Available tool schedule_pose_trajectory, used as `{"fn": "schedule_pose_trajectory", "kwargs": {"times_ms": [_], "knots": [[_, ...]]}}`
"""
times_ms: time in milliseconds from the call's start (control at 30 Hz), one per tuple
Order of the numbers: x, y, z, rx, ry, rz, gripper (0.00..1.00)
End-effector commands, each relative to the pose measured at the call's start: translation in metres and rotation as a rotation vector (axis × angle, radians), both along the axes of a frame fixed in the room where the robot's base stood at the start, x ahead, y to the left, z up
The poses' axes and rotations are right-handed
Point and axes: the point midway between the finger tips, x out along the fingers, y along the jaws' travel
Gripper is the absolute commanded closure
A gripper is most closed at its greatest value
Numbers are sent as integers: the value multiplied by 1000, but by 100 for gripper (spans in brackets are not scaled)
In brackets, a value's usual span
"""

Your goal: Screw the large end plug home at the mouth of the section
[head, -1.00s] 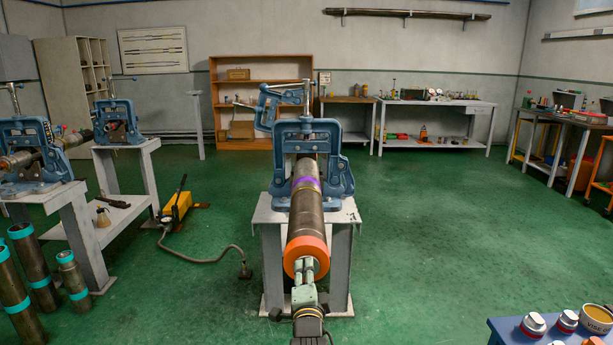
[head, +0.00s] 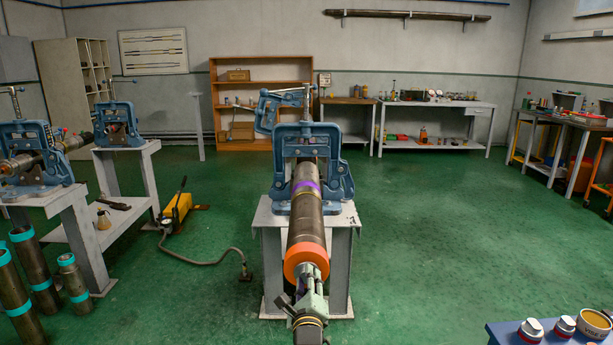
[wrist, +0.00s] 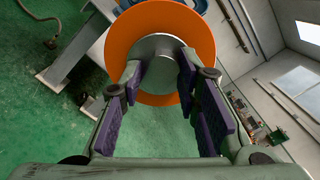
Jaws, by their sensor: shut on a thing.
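The section is a long dark pipe (head: 306,230) with a purple band, lying in a blue pipe vise (head: 307,139), its near mouth toward me. A wide orange ring (head: 305,256) sits at that mouth; in the wrist view the orange face (wrist: 122,40) surrounds a grey round metal piece (wrist: 158,48), apparently the large end plug. My gripper (head: 309,276) is at the mouth, in line with the pipe. In the wrist view its purple-padded fingers (wrist: 161,72) are shut on the grey piece from both sides. The thread and any gap behind the orange face are hidden.
A grey stand (head: 346,222) carries the vise. A yellow pump (head: 176,210) with a hose lies on the floor to the left. Dark pipes with teal bands (head: 36,270) stand at left. A blue table (head: 505,333) with caps is at lower right. Floor to the right is clear.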

Motion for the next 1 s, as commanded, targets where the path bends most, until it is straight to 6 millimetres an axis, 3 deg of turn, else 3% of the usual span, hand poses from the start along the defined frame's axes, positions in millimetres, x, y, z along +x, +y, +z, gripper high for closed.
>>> {"fn": "schedule_pose_trajectory", "kwargs": {"times_ms": [300, 600, 633, 867, 1000], "knots": [[0, 2, 1, 437, -2, 2, 100], [0, 1, 1, 479, -3, 2, 100], [0, 1, 1, 479, -3, 2, 68], [0, 0, 1, 477, -2, 1, 54], [0, 0, 0, 477, 0, 1, 54]]}}
